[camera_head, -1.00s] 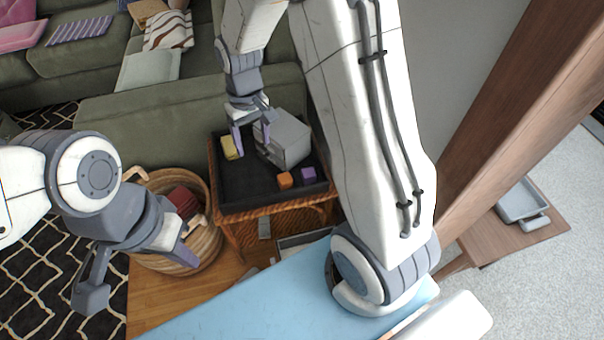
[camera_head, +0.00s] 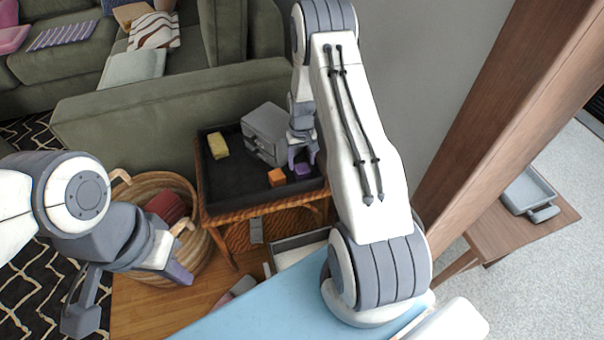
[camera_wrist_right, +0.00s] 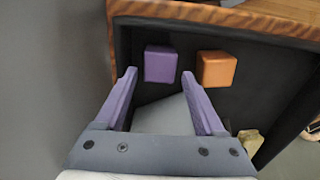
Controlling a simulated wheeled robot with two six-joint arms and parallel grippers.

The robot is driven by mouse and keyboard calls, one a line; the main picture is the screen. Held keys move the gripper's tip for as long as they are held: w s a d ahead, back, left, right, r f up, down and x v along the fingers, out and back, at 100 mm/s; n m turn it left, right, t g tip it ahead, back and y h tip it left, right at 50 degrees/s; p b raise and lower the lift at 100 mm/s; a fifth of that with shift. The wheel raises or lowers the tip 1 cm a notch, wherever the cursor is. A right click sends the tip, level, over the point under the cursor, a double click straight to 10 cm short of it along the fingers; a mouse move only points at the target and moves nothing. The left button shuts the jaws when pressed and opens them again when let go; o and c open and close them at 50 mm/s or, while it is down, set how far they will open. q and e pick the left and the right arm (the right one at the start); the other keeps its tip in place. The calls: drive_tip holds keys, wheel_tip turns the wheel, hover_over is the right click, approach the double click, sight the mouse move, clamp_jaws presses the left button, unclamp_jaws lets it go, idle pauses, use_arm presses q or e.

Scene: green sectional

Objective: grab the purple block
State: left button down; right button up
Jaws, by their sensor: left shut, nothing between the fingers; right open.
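The purple block (camera_head: 302,169) lies on the black-lined top of a wicker table, near its front right. In the right wrist view, the purple block (camera_wrist_right: 160,64) is just beyond my open fingertips, roughly in line with the gap between them. My right gripper (camera_head: 302,158) is open and empty, with its fingers close behind the block in the head view. Its two purple fingers also show in the wrist view (camera_wrist_right: 158,75). I cannot tell its exact height above the block. My left gripper (camera_head: 178,273) is shut and empty, over the basket's front at lower left.
An orange block (camera_head: 277,177) lies just left of the purple one. A grey box (camera_head: 266,132) and a yellow block (camera_head: 217,145) are also on the wicker table (camera_head: 238,208), which has a raised rim. A wicker basket (camera_head: 197,245) stands left, and a green sofa (camera_head: 170,105) is behind.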

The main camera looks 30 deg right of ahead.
sight(302, 168)
wheel_tip(302, 168, down, 4)
drive_tip(key=shift+s+f+b, duration=0.1)
drive_tip(key=shift+b, duration=0.2)
clamp_jaws()
